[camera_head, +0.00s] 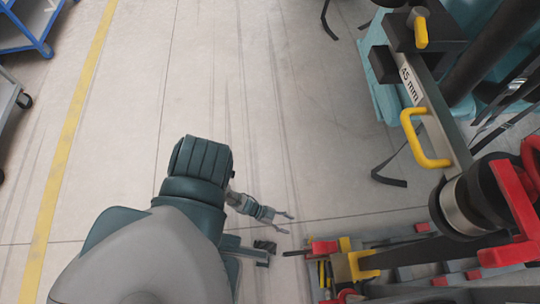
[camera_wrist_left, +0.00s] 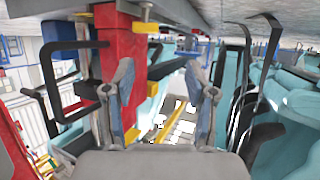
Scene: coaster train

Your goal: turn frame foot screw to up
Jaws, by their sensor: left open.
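My left gripper (camera_head: 286,222) is open and empty at the lower middle of the head view. In the left wrist view its two fingers stand apart, with nothing between the fingertips (camera_wrist_left: 168,80). A grey frame beam with a "45 mm" label (camera_head: 411,85) and a yellow handle (camera_head: 428,140) is at the right, well apart from the gripper. A black and cream cylinder (camera_head: 462,208) sits at its lower end. I cannot tell which part is the foot screw. In the left wrist view a red post (camera_wrist_left: 120,55) stands behind the left finger. My right gripper is not in view.
Red and yellow frame parts (camera_head: 345,265) lie just right of the gripper. Teal seats (camera_head: 385,90) are at the upper right, with black straps (camera_head: 388,165) hanging toward the floor. A blue cart (camera_head: 25,35) is at the upper left. The middle floor (camera_head: 270,100) is clear.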

